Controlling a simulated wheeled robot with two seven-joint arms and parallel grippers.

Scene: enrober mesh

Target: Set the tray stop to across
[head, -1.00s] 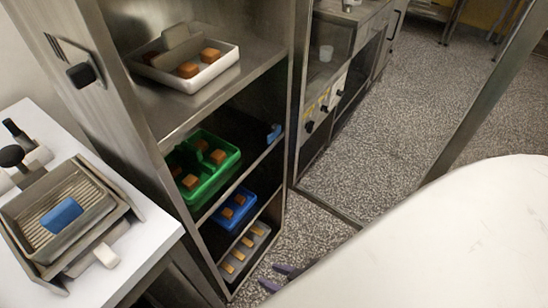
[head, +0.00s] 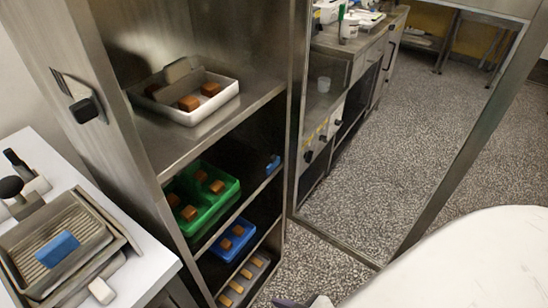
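A small blue piece (head: 273,165) sits at the right front edge of the shelf with the green tray. It may be the tray stop, but it is too small for me to tell how it is turned. Purple fingertips (head: 290,302), seemingly of my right gripper, just show at the bottom edge, well below and apart from the blue piece. The rest of that gripper is cut off or hidden. My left gripper is not in view.
The steel cabinet holds a white tray (head: 228,94), a green tray (head: 229,188), a blue tray (head: 240,243) and a lower grey tray (head: 263,269), all with pieces. A white counter (head: 150,262) with a mesh unit stands left. A white rounded surface (head: 480,262) fills the lower right. Speckled floor is open beyond.

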